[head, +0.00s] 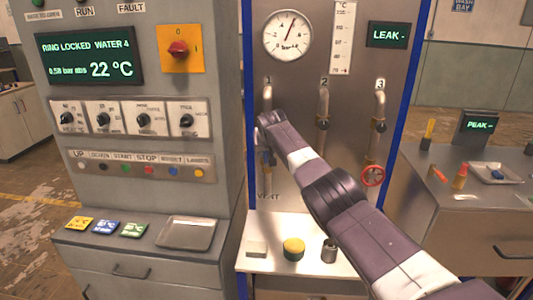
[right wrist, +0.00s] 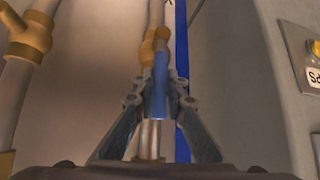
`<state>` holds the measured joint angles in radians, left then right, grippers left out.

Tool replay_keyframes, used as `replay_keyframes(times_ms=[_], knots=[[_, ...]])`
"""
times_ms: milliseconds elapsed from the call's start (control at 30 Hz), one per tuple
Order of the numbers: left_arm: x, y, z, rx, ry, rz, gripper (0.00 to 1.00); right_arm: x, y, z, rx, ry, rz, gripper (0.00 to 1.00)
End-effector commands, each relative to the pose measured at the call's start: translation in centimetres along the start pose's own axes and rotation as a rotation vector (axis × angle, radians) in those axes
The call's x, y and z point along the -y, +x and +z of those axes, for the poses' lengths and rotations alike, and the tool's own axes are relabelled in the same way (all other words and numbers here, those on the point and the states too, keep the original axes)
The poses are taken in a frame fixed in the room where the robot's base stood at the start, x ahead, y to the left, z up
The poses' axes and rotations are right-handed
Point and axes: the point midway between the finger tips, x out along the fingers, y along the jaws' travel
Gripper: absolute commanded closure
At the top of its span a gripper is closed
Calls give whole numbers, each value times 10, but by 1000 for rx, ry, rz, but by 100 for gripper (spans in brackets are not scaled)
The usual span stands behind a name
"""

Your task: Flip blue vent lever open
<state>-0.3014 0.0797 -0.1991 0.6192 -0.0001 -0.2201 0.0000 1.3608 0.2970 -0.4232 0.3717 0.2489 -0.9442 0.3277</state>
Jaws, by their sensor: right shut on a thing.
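The blue vent lever (right wrist: 160,88) is between the two fingers of my right gripper (right wrist: 159,92) in the right wrist view. The fingers are shut on it from both sides. The lever lies nearly in line with the pipe behind it, below a brass valve fitting (right wrist: 153,45). In the head view, my right arm reaches across the panel to the left pipe, above the partly hidden VENT label (head: 268,196). My arm covers most of the gripper and the lever there. My left gripper is not in view.
Pipes 2 (head: 323,105) and 3 (head: 379,105) stand to the right, with a red handwheel (head: 372,176) below pipe 3. A round gauge (head: 288,35) is above. A yellow-topped item (head: 293,248) sits on the shelf below. A control cabinet (head: 140,190) stands left.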

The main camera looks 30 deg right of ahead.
Motion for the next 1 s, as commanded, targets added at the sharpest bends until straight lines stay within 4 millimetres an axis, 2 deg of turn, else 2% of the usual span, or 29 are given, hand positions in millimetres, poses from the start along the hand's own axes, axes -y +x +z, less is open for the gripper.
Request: replay_keyframes(times_ms=[533,567,700,1000], knots=[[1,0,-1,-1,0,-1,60,1,2,4,11,-16,13,100],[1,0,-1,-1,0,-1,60,1,2,4,11,-16,13,86],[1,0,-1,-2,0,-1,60,1,2,3,9,-14,12,70],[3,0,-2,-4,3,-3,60,0,1,1,5,-12,12,70]])
